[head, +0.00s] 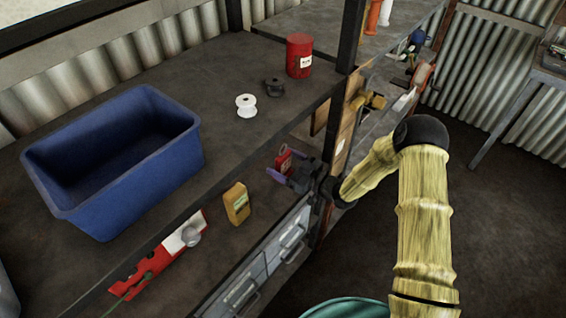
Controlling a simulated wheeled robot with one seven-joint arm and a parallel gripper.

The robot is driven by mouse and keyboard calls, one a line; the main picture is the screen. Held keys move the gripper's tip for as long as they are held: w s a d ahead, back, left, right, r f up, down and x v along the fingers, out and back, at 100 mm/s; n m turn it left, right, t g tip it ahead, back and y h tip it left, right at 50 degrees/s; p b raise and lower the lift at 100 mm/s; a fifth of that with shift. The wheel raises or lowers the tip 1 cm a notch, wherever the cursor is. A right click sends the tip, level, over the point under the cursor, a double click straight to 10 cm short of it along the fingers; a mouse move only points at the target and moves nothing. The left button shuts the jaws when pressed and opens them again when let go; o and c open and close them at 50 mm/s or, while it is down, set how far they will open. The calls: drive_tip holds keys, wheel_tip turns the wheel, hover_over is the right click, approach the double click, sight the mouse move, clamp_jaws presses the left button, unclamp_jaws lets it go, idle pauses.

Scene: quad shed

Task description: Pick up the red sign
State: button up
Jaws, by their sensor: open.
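A small red item with a pale label, apparently the red sign (283,160), stands on the lower shelf, towards its right end. My gripper (281,165) reaches in from the right, with its purple fingers apart. The sign shows between and just beyond the fingers. I cannot tell whether they touch it. The gripper's dark body and one finger hide part of its lower right.
A yellow box (237,203) stands left of my gripper on the same shelf. A red and white tool (160,258) lies farther left. The top shelf holds a blue bin (75,205), a white spool (246,106) and a red can (299,57). A dark post stands close to my arm.

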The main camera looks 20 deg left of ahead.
drive_tip(key=shift+w+a, duration=0.1)
drive_tip(key=shift+a, duration=0.25)
drive_tip(key=c, duration=1.1)
wheel_tip(320, 180, up, 10)
drive_tip(key=shift+b, duration=1.05)
